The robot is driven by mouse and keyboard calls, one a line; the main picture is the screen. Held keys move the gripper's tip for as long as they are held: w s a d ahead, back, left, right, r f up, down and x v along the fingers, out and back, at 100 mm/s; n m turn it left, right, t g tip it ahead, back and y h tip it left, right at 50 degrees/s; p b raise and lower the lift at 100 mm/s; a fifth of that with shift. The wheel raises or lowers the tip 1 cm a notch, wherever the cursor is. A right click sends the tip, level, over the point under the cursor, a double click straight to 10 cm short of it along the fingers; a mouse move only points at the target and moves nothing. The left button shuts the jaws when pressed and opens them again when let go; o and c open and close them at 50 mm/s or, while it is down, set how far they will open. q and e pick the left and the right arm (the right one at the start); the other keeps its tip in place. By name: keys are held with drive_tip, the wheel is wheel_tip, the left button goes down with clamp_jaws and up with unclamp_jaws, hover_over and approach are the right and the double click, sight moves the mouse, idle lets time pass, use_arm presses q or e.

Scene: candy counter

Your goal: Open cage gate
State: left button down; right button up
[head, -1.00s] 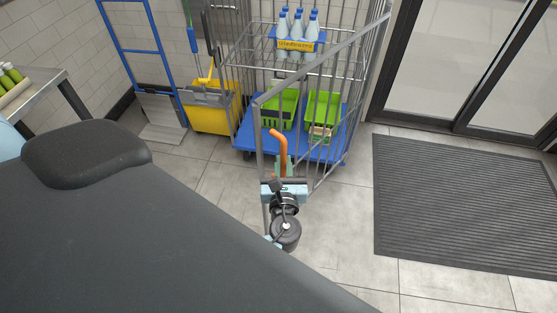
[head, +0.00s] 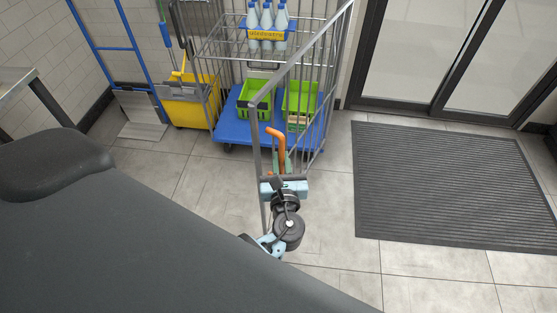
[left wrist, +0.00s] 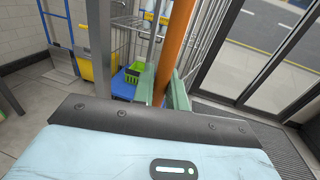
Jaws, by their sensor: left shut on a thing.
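The wire roll cage (head: 215,60) stands on a blue base (head: 240,130) by the back wall. Its barred gate (head: 298,62) stands swung out from the cage towards me. An orange handle (head: 276,140) is on the gate's near edge. My left gripper (head: 281,168) is shut on the orange handle, which also shows between the green fingers in the left wrist view (left wrist: 174,55). The lower part of the handle is hidden by the gripper. My right gripper is not in view.
Inside the cage are two green crates (head: 253,97) and a blue bottle carrier (head: 266,33) with several bottles. A yellow mop bucket (head: 190,103) and a blue hand truck (head: 133,95) stand left. A dark mat (head: 450,185) lies right, before glass doors (head: 425,50). Tiled floor is free between.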

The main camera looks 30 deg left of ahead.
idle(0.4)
use_arm(q)
drive_tip(key=c, duration=1.5)
unclamp_jaws()
drive_tip(key=shift+c, duration=0.2)
